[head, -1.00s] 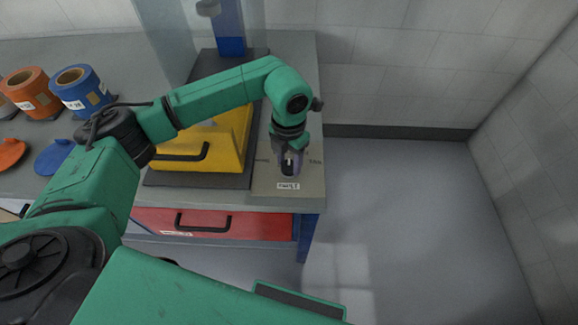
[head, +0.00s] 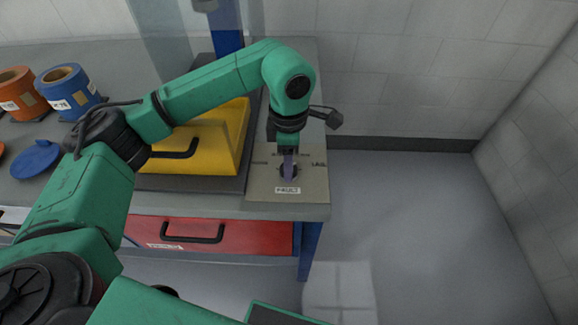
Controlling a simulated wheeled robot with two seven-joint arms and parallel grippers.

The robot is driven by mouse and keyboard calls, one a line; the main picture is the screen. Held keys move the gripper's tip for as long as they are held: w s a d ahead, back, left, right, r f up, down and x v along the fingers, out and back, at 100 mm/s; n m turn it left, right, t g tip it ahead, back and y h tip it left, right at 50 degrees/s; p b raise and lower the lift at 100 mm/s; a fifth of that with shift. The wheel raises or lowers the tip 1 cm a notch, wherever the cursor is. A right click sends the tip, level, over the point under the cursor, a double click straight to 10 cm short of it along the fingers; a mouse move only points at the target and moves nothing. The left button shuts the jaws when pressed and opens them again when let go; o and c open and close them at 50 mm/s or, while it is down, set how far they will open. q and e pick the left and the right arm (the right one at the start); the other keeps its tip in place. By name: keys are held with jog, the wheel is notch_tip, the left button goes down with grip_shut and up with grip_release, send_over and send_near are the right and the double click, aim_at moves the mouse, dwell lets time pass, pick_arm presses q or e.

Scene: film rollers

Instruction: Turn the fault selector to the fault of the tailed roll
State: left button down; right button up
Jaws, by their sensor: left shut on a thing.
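The fault selector is a flat grey-beige plate (head: 312,188) at the right end of the bench, with a dark round dial and a purple knob (head: 288,168). A white label (head: 288,190) sits at its front, and small words stand to the left and right of the dial, too small to read surely. My left gripper (head: 288,158) comes down from above and is shut on the knob, hiding part of it. A blue roll (head: 66,84) and an orange roll (head: 20,88) stand at the back left. I cannot tell which roll is tailed. My right gripper is not in view.
A yellow box (head: 205,150) with a black handle stands left of the selector on a dark base. A blue post (head: 228,38) rises behind it. A red drawer (head: 245,236) is below the bench top. A blue lid (head: 36,160) lies at left. The floor at right is clear.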

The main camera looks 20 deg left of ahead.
pick_arm(q)
jog(key=shift+r+m+b, duration=0.15)
jog(key=shift+m+b, duration=0.2)
jog(key=shift+m, duration=0.45)
jog(key=shift+w, duration=0.1)
jog(key=shift+c, duration=1.5)
grip_release()
notch_tip(320, 180, up, 14)
jog(key=p, duration=0.1)
jog(key=shift+r, duration=0.25)
